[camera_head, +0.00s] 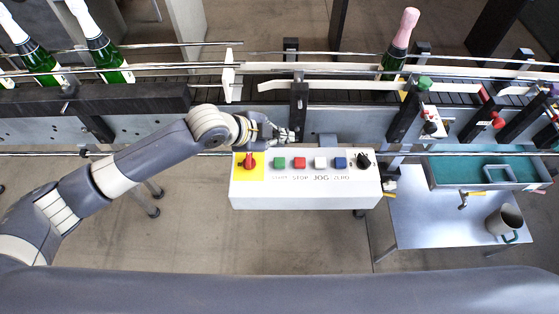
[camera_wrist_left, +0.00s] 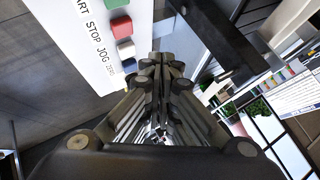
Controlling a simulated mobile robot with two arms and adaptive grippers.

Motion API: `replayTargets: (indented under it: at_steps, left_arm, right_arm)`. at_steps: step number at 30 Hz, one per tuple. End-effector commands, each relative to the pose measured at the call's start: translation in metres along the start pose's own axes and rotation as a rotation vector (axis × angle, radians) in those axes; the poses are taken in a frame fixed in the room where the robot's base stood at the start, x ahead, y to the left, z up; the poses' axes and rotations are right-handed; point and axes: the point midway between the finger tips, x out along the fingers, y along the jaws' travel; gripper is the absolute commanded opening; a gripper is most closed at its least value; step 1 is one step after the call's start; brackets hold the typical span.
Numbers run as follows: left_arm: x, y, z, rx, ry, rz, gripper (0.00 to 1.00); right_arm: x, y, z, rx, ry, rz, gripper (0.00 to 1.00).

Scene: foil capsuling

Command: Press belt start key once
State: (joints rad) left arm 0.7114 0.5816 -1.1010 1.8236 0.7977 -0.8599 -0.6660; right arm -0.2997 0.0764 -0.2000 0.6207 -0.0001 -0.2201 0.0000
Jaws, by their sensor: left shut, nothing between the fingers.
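The control box (camera_head: 305,190) is white and stands in front of the conveyor, with a row of keys on its face. The green key (camera_head: 280,163) sits above the START label, left of the red STOP key (camera_head: 299,163). In the left wrist view the green key (camera_wrist_left: 115,4) is cut by the top edge, and the red key (camera_wrist_left: 121,27) shows below it. My left gripper (camera_head: 287,136) is shut and empty, just behind the box's upper edge and close to the green key. Its shut fingers also show in the left wrist view (camera_wrist_left: 165,65). Contact with a key does not show.
A red knob (camera_head: 249,161) on a yellow plate, a white key (camera_head: 320,163), a blue key (camera_head: 340,163) and a black knob (camera_head: 364,160) share the panel. The conveyor (camera_head: 345,97) carries bottles, including a pink-topped one (camera_head: 399,42). A metal table (camera_head: 430,220) holds a mug (camera_head: 504,220).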

Motion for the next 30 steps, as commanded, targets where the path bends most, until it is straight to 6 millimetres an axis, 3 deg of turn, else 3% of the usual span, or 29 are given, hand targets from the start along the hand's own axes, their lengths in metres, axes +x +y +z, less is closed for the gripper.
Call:
replayTargets:
  at_steps: [16, 30]
  left_arm:
    - [0.045, 0.033, 0.033, 0.000, 0.000, 0.000, 0.00]
    - [0.059, 0.043, 0.043, 0.000, 0.000, 0.000, 0.00]
  right_arm:
    - [0.066, 0.001, 0.007, -0.001, -0.001, 0.003, 0.33]
    - [0.074, 0.004, 0.008, -0.002, -0.002, 0.005, 0.33]
